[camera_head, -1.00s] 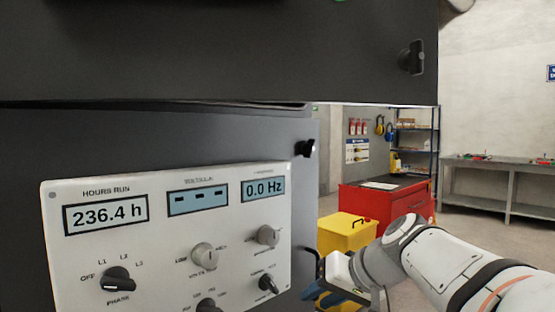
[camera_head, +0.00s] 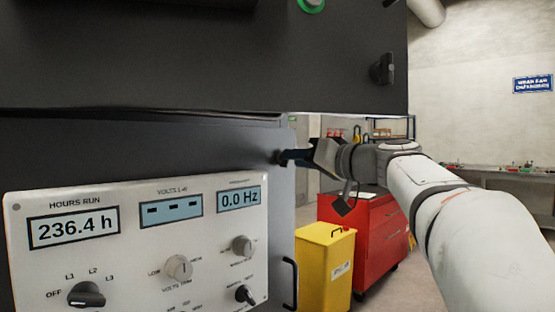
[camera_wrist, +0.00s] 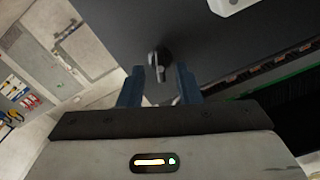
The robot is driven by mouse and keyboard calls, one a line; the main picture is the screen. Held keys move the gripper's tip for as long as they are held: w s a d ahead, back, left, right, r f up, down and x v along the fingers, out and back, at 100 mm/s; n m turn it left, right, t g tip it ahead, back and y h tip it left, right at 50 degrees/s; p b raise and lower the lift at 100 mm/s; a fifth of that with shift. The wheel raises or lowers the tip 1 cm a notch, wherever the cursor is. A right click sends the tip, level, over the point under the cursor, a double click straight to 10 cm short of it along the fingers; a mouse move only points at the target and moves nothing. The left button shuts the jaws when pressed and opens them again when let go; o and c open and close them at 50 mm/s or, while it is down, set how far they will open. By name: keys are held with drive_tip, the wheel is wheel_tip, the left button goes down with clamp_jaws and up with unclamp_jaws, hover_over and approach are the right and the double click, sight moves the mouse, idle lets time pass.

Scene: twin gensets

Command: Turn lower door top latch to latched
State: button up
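The lower door (camera_head: 150,150) is a dark grey panel with a white control plate (camera_head: 130,195) on it. Its top latch is a small black knob near the door's upper right corner. In the wrist view the latch (camera_wrist: 158,58) stands between the tips of my two blue fingers, with its handle pointing toward the gripper. My gripper (camera_wrist: 159,80) is open, with a gap visible on each side of the latch.
The upper door (camera_head: 200,60) above has its own black latch (camera_head: 383,69). A black handle (camera_head: 290,283) is on the lower door's right edge. A yellow bin (camera_head: 325,265) and a red cabinet (camera_head: 365,240) stand behind my arm at the right.

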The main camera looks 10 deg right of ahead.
drive_tip(key=shift+w+a, duration=0.35)
drive_tip(key=shift+w, duration=0.1)
drive_tip(key=shift+c, duration=0.2)
clamp_jaws()
